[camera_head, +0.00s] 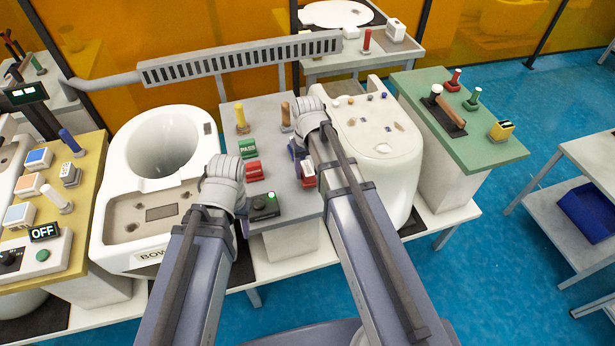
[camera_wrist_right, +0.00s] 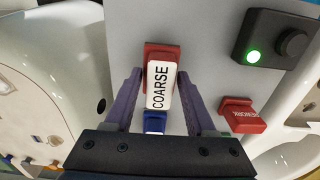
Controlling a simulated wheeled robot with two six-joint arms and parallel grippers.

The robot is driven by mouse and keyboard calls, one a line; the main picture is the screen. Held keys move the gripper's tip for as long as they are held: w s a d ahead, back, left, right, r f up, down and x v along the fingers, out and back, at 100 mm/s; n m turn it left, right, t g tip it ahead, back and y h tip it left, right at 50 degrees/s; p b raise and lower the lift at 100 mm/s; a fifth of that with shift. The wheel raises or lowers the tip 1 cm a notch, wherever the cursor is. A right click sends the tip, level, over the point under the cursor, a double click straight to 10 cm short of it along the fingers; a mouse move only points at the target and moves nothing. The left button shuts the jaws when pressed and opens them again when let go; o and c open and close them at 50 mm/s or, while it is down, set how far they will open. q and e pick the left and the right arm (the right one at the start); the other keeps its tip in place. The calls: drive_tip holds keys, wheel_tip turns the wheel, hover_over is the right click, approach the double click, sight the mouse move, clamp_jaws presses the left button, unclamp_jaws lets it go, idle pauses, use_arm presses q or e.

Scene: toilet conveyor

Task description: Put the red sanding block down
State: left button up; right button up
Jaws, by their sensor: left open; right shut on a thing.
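The red sanding block (camera_wrist_right: 162,55) has a white label reading COARSE. It is between the purple fingers of my right gripper (camera_wrist_right: 158,108), which is shut on it. In the head view the block (camera_head: 308,174) is over the right part of the grey bench top (camera_head: 265,115), beside my right gripper (camera_head: 300,160). I cannot tell whether it touches the top. A small blue piece (camera_wrist_right: 155,122) shows at the label's lower end. My left gripper (camera_head: 243,217) is open near the bench's left edge; its wrist hides most of the fingers.
A green PASS block (camera_head: 248,148) and a red block (camera_head: 253,170) are left of my right gripper. A black button box (camera_head: 264,206) with a green light stands nearer. White toilet bowls flank the bench on the left (camera_head: 120,205) and right (camera_head: 395,165).

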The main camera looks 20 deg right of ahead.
sight(308, 167)
use_arm(q)
drive_tip(key=shift+f, duration=0.75)
use_arm(e)
drive_tip(key=shift+f, duration=0.75)
use_arm(q)
drive_tip(key=shift+b, duration=0.3)
use_arm(e)
drive_tip(key=shift+f, duration=0.2)
use_arm(q)
drive_tip(key=shift+f, duration=0.15)
use_arm(e)
drive_tip(key=o, duration=1.2)
use_arm(q)
drive_tip(key=shift+r, duration=0.2)
use_arm(e)
drive_tip(key=shift+r, duration=0.2)
wheel_tip(308, 167, up, 12)
drive_tip(key=p, duration=1.2)
use_arm(q)
wheel_tip(308, 167, up, 12)
use_arm(e)
drive_tip(key=s+a+n+h, duration=0.1)
drive_tip(key=s+a+n, duration=0.2)
drive_tip(key=s+a, duration=0.7)
drive_tip(key=s, duration=0.4)
drive_tip(key=shift+s+a, duration=0.15)
drive_tip(key=shift+a, duration=0.1)
use_arm(q)
drive_tip(key=shift+f, duration=0.1)
